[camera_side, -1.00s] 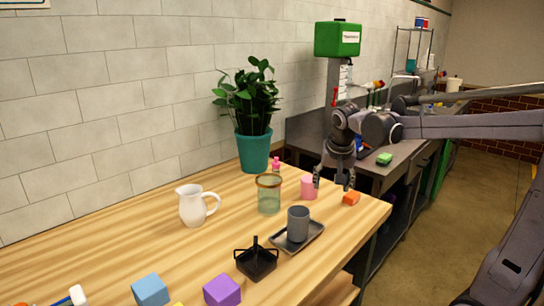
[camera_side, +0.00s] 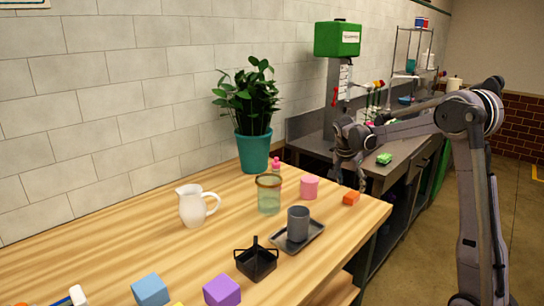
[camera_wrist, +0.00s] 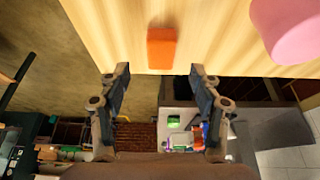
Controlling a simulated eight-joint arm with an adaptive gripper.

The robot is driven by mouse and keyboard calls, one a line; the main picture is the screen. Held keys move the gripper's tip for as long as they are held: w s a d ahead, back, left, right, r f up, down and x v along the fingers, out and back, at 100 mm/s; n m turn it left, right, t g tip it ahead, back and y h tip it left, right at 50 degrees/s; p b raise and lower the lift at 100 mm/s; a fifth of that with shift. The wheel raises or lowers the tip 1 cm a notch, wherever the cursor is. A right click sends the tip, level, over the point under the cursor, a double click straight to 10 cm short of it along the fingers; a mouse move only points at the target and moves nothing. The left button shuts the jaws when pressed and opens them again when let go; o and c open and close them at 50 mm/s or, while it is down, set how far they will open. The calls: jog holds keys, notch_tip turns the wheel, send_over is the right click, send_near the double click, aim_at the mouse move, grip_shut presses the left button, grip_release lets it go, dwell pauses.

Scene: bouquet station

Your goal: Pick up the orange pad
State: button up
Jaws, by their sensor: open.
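The orange pad (camera_side: 351,198) is a small block lying on the wooden table (camera_side: 110,262) near its right end. In the wrist view the orange pad (camera_wrist: 161,48) lies ahead of my fingertips, close to the table edge. My gripper (camera_side: 349,186) is just beyond the pad in the side view, over the table's far right edge. In the wrist view my gripper (camera_wrist: 160,72) is open and empty, with its fingers apart on either side of the pad's line. The fingers do not touch the pad.
A pink cylinder (camera_side: 309,187) stands left of the pad. A glass jar (camera_side: 268,195), a grey cup (camera_side: 298,224) on a dark tray (camera_side: 316,230), a white pitcher (camera_side: 194,205) and a black caddy (camera_side: 257,263) stand farther left. A grey counter (camera_side: 400,150) with a green block (camera_side: 384,158) lies behind.

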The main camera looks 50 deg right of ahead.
aim_at(352, 194)
jog(key=shift+x, duration=2.7)
jog(key=c, duration=1.1)
